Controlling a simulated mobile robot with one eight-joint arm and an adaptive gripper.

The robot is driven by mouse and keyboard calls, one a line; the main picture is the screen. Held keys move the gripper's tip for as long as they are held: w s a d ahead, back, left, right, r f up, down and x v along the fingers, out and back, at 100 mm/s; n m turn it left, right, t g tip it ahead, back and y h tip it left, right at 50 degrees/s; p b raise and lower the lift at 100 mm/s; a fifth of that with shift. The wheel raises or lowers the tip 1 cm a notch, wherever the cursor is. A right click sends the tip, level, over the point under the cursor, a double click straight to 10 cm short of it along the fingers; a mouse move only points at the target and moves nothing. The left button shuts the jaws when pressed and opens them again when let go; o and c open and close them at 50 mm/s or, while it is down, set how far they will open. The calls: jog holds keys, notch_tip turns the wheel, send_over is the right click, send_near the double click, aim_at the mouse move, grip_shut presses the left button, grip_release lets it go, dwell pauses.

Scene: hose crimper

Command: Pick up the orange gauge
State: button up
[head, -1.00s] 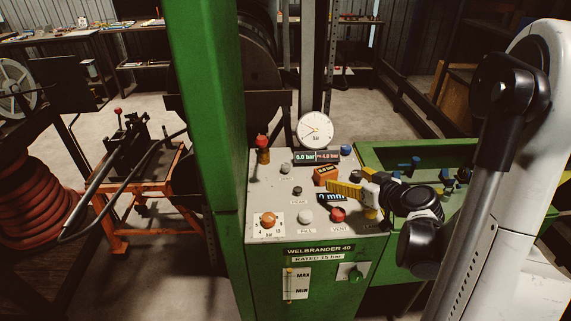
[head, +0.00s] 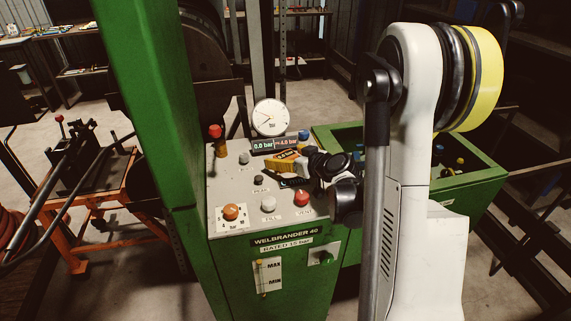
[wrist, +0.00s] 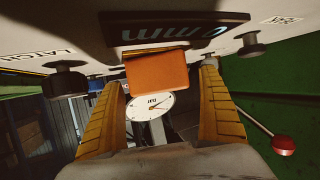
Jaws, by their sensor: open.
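The orange gauge is a small orange block (wrist: 157,73) in the wrist view, resting against the grey panel, which shows upside down at the top. My gripper (wrist: 163,78) has its two yellow fingers apart, one on each side of the block. A narrow gap shows between the block and the finger on the right; the finger on the left is very close to it. In the head view my gripper (head: 284,166) is over the back right part of the panel, and its fingers mostly cover the block there.
A green post (head: 150,110) stands left. A green tray (head: 482,183) lies right.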

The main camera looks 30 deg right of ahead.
jog(key=shift+r, duration=0.1)
jog(key=c, duration=1.5)
jog(key=shift+r, duration=0.1)
